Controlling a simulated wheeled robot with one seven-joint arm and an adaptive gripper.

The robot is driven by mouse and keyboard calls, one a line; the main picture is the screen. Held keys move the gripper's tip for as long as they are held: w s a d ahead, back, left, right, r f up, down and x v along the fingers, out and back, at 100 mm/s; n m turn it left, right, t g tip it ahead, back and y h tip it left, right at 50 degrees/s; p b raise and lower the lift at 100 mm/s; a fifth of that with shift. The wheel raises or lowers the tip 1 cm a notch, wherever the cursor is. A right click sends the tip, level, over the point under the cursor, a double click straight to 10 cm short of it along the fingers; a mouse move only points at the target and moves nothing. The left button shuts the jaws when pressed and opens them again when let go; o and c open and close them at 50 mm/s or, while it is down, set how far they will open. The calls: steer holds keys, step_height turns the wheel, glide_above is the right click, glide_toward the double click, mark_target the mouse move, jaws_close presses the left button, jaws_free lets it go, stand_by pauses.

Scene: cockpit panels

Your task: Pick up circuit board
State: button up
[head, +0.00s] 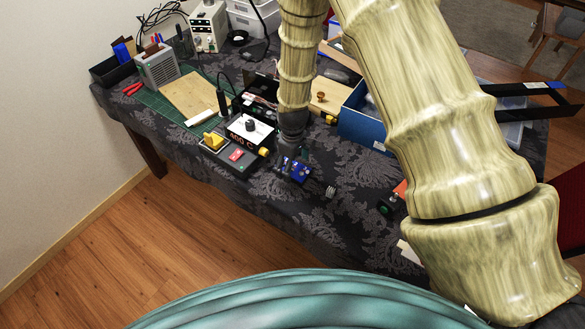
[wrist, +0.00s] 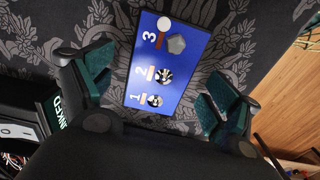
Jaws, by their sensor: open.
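A blue board (wrist: 183,65) marked 1, 2 and 3, with small round parts along it, lies on the patterned dark cloth; it is the only board-like thing near my gripper. The blue board also shows in the head view (head: 296,170), just below the end of my arm. My gripper (wrist: 155,75) is open, with one green-padded finger on each side of the board. I cannot tell whether either finger touches it. In the head view my gripper (head: 292,153) is small and dark and partly covers the board's upper left.
A black panel box (head: 238,158) with a yellow knob stands left of the board. A blue bin (head: 362,122) is behind it to the right. The cloth (head: 345,228) in front is clear.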

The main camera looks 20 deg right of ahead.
steer(key=shift+f, duration=0.45)
steer(key=c, duration=1.2)
steer(key=shift+r, duration=0.1)
